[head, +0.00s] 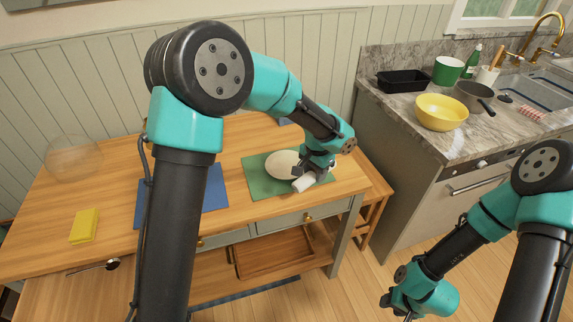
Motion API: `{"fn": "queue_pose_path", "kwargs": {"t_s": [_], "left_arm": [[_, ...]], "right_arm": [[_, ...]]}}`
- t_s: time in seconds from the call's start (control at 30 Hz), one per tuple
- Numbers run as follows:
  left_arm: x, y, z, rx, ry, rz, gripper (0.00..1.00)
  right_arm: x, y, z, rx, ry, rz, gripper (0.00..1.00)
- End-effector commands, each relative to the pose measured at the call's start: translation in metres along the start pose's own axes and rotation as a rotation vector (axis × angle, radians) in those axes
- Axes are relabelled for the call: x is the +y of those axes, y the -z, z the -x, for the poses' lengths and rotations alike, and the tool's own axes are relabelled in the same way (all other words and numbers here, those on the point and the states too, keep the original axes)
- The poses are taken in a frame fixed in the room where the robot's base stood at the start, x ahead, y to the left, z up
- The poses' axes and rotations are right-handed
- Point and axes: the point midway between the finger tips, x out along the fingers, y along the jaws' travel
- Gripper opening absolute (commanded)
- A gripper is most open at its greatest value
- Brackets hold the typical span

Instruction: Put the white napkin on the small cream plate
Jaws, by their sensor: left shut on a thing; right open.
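The small cream plate (281,162) lies on a green mat at the right side of the wooden table. My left gripper (304,178) is over the right edge of the plate, shut on the white napkin (303,184). The napkin looks rolled or folded and is at the plate's front right edge, over the green mat. I cannot tell whether it touches the plate. My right gripper (395,310) is low at the bottom right, away from the table, and its fingers are mostly hidden.
The table also holds a yellow napkin (84,226), a spoon (98,267), a blue mat (213,190), a green mat (258,186) and a clear round object (74,156). A counter at right bears a yellow bowl (441,112), a grey pot (472,97) and a black tray (403,80).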

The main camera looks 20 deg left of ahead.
Motion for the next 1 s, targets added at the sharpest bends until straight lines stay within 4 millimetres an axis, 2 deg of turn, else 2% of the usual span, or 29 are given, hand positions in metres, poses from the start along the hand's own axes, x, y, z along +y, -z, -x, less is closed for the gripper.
{"fn": "queue_pose_path", "kwargs": {"t_s": [1.0], "left_arm": [[-0.027, -0.071, 0.006, 0.038, 0.013, -1.604, 0.0]], "right_arm": [[0.0, 0.0, 0.0, 0.0, 0.0, 0.0, 0.43]]}}
